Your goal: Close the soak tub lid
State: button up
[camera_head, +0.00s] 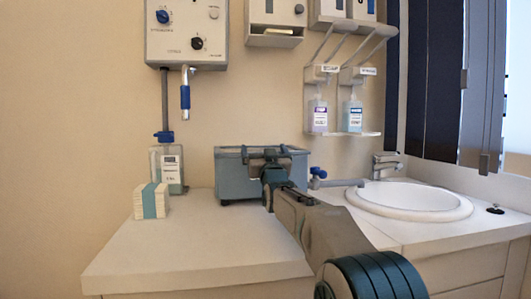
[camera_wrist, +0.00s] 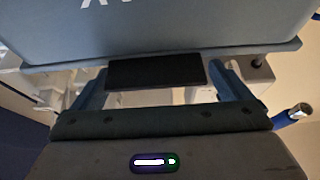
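The blue-grey soak tub (camera_head: 237,184) stands on the white counter, left of the sink. My gripper (camera_head: 271,155) is at the tub's upper front, right of its middle, and hides part of it. In the wrist view, my gripper's two fingers (camera_wrist: 164,88) are spread apart, with a dark flat bar (camera_wrist: 155,73) between them. I cannot tell whether they touch it. A blue-grey panel (camera_wrist: 190,25) with pale lettering and a straight rim fills the top of that view. I cannot tell whether it is lid or tub wall. The lid's position is unclear.
A blue tap (camera_head: 318,173) and the white sink (camera_head: 410,201) are on the right. Dispensers hang above. The counter's front left (camera_head: 190,250) is clear.

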jog(key=shift+d, duration=0.15)
jog(key=shift+s, duration=0.1)
jog(key=shift+s+d+f, duration=0.1)
jog(key=shift+s+f, duration=0.05)
jog(key=shift+s, duration=0.1)
jog(key=s+d+f+p, duration=0.1)
jog(key=s, duration=1.4)
jog(key=shift+s+d+f, duration=0.15)
jog(key=shift+s+f, duration=0.2)
jog(key=shift+s, duration=0.05)
jog(key=shift+r+p, duration=0.1)
jog(key=shift+p, duration=0.25)
